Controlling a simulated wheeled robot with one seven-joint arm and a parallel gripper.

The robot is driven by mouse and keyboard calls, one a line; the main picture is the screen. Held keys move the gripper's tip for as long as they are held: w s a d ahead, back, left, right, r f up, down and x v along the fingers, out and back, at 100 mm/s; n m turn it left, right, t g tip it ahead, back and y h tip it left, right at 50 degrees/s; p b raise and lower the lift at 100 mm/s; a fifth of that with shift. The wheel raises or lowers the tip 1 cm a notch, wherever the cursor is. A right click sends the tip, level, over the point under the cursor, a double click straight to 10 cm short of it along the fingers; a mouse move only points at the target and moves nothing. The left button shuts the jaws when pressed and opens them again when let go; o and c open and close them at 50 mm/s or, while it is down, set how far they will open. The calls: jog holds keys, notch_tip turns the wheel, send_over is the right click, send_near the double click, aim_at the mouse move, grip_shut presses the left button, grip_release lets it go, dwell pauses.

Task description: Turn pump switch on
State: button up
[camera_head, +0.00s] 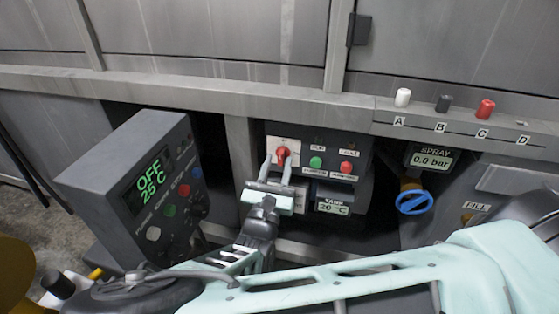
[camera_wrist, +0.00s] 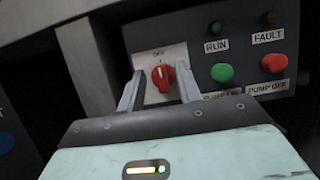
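The pump switch is a red rotary knob (camera_head: 282,153) on a white plate of a dark control panel (camera_head: 312,135). In the wrist view the knob (camera_wrist: 162,77) stands between my gripper's two fingers, with its pointer close to upright. The label above it seems to read OFF. My gripper (camera_head: 276,165) is open, with one finger on each side of the knob. In the wrist view my gripper (camera_wrist: 158,82) shows gaps between both fingers and the knob. Whether the fingertips reach past the knob's face is hard to tell.
Right of the knob are a green button (camera_wrist: 222,72) and a red button (camera_wrist: 274,63), close to the right finger. A grey box (camera_head: 135,190) with an OFF 25 C display stands left. A blue valve handle (camera_head: 414,202) is at right, below a 0.0 bar spray display (camera_head: 433,158).

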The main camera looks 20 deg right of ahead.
aim_at(282, 156)
jog(key=shift+x, duration=1.3)
